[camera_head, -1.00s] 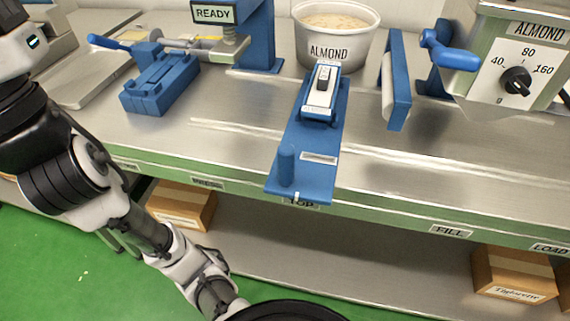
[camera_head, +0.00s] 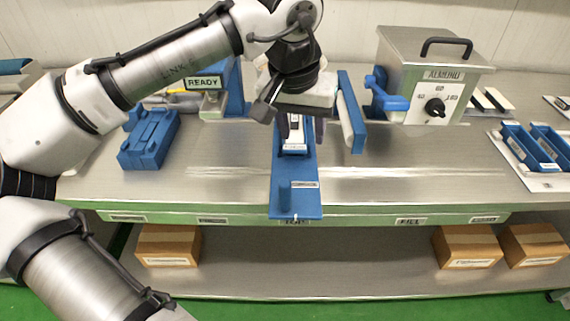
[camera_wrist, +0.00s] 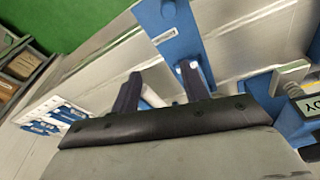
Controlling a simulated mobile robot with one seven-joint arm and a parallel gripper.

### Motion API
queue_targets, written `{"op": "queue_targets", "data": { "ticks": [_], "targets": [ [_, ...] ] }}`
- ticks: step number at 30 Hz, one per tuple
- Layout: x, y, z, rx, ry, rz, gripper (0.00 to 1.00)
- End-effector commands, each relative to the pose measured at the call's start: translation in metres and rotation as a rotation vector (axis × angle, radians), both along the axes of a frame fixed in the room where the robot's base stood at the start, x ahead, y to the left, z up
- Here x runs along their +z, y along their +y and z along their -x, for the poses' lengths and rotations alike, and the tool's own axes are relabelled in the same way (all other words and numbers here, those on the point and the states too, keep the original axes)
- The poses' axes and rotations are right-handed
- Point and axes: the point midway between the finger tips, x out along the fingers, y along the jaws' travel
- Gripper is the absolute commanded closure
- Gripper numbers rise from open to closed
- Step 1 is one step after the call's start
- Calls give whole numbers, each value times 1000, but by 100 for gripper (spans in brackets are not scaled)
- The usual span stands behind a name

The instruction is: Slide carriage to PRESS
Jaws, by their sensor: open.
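The blue carriage (camera_head: 295,203) lies across the rails of the steel bench, its front end over the TOP label (camera_head: 294,222). It has a short upright blue post (camera_head: 284,193) near its front and a white-topped block (camera_head: 293,143) behind. My gripper (camera_head: 297,138) points down over that block with its fingers apart. In the wrist view, the two dark fingers (camera_wrist: 163,72) are open with the carriage (camera_wrist: 180,40) beyond and partly between them. I cannot tell whether they touch it. The PRESS label (camera_head: 212,220) is on the bench edge to the left.
A blue block fixture (camera_head: 150,140) and the READY press (camera_head: 205,83) stand left of the carriage. A blue upright plate (camera_head: 351,115) and the ALMOND machine (camera_head: 430,85) stand to the right. Blue trays (camera_head: 530,145) lie far right. The front bench strip beside the carriage is clear.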

Motion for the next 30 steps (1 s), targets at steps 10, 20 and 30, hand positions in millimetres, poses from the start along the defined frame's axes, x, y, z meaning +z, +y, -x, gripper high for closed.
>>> {"op": "queue_targets", "data": {
  "ticks": [10,20,30],
  "targets": [
    [-22,31,22,114,199,-121,55],
    [-87,30,23,109,197,-120,55],
    [-140,30,22,109,195,-118,55]
  ]
}}
